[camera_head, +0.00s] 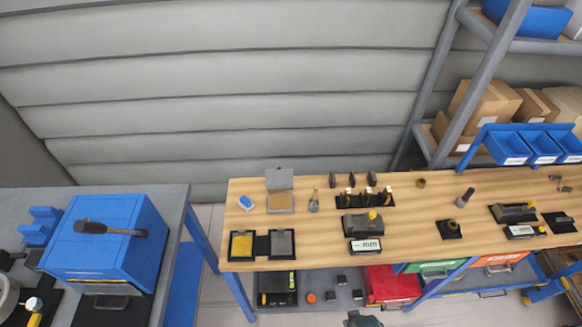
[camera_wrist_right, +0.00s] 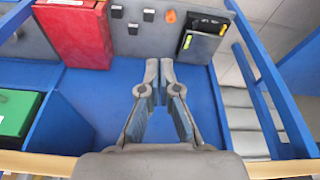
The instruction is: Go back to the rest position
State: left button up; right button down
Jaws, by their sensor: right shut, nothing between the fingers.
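My right gripper (camera_wrist_right: 159,72) is in the right wrist view. Its two grey fingers come together at the tips, and nothing is between them. Behind the fingers is the blue lower shelf of the bench (camera_wrist_right: 192,82). A dark piece at the bottom edge of the head view seems to be part of my right arm; its fingers cannot be made out there. My left gripper is in neither view.
The wooden bench (camera_head: 400,228) holds small parts and gauges. Below it are a red bin (camera_head: 392,283), a green bin (camera_head: 436,268) and a black case (camera_head: 276,288).

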jog(key=s+f+g+b, duration=0.1)
jog(key=s+f, duration=0.3)
jog(key=f, duration=0.8)
jog(key=s+f+b, duration=0.1)
jog(key=s+f, duration=0.3)
jog(key=f, duration=0.8)
jog(key=s+d+f+g+b, duration=0.1)
jog(key=s+d+f, duration=0.2)
jog(key=s+f, duration=0.7)
jog(key=s, duration=0.3)
jog(key=shift+d, duration=0.2)
